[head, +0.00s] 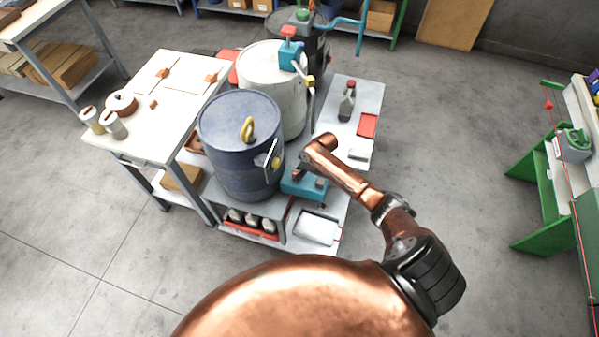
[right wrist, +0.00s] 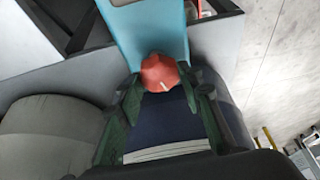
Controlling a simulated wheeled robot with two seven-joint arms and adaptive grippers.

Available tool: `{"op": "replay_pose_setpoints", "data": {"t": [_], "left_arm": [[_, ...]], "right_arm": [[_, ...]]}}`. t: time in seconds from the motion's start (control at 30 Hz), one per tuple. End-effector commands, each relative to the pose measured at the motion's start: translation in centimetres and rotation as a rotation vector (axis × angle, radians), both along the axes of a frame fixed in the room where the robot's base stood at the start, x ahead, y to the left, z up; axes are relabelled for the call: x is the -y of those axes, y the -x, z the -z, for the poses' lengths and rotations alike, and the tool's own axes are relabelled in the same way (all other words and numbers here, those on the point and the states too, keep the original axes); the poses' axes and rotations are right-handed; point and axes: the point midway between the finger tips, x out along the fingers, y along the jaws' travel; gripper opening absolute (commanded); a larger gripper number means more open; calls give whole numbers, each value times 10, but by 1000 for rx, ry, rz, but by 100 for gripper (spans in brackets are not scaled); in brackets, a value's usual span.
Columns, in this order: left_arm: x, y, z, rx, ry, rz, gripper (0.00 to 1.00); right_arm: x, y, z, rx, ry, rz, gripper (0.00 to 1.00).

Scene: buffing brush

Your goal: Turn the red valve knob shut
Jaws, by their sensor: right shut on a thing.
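The red valve knob (right wrist: 160,73) shows in the right wrist view, with a small pale mark on its face. It sits at the end of a teal body (right wrist: 150,35). My right gripper (right wrist: 163,88) has its dark green fingers on both sides of the knob and is shut on it. In the head view my right gripper (head: 299,174) is at the teal fitting (head: 293,187) beside the blue drum (head: 232,118); the knob is hard to make out there. My left gripper is not in view.
A white drum (head: 263,72) with a teal pump (head: 291,56) stands behind the blue drum. A white table (head: 140,135) with cans is at the left. A grey bench (head: 368,92) with a bottle (head: 347,102) lies behind my right arm.

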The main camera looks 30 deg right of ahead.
Motion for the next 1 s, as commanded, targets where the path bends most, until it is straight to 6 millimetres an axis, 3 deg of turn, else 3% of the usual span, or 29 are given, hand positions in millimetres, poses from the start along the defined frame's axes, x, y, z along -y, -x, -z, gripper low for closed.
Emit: {"op": "replay_pose_setpoints", "data": {"t": [0.23, 0.37, 0.7, 1.0], "left_arm": [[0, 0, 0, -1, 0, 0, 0], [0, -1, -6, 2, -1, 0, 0], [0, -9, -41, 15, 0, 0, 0], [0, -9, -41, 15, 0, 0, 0]], "right_arm": [[0, 0, 0, 1, 0, 0, 9], [0, -1, -2, 3, 0, 22, 9], [-2, -1, -4, 3, -1, 234, 9], [-1, -1, -1, 3, -1, 266, 9]]}}
